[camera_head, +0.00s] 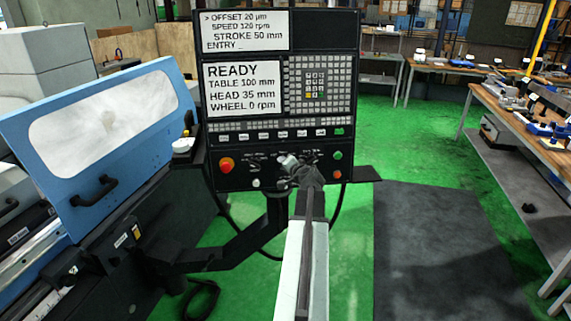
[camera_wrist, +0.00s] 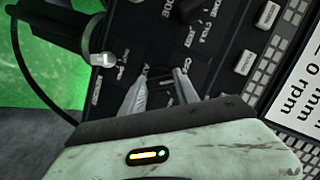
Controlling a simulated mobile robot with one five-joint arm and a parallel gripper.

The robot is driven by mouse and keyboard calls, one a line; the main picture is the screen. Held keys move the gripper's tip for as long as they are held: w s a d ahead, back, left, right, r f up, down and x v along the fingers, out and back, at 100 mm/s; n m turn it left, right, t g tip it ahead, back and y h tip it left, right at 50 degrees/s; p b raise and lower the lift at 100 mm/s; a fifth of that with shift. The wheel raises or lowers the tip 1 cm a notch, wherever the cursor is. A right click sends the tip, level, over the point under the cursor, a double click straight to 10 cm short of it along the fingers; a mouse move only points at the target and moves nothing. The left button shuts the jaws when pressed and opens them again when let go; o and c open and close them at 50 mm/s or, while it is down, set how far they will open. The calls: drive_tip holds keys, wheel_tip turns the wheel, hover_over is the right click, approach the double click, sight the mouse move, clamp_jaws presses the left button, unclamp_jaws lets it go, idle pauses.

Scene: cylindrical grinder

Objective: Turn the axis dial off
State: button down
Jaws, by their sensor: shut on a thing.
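My gripper (camera_head: 308,176) reaches up to the lower part of the black control panel (camera_head: 268,183), among its knobs and small labels. In the wrist view my gripper (camera_wrist: 163,76) has its two grey fingertips at the panel face, a short gap apart, closed on a small dark part there, which I take to be the axis dial. The dial is dark on dark and mostly hidden by the fingers, so its pointer and setting cannot be read. Small white labels sit around the fingertips, too blurred to read surely.
The panel's screen (camera_head: 244,88) reads READY. A red button (camera_head: 226,165) sits left of my gripper; a green button (camera_head: 338,155) and an orange button (camera_head: 337,174) sit right. A white-tipped control (camera_wrist: 103,59) stands out beside my fingers. The blue machine cover (camera_head: 90,130) is left.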

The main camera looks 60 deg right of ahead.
drive_tip(key=shift+n+g, duration=0.3)
drive_tip(key=shift+n, duration=0.2)
idle(0.3)
drive_tip(key=c, duration=0.9)
unclamp_jaws()
drive_tip(key=p+v, duration=0.3)
drive_tip(key=v, duration=0.4)
drive_tip(key=shift+s+a, duration=0.25)
drive_tip(key=shift+s, duration=0.05)
drive_tip(key=shift+r, duration=0.1)
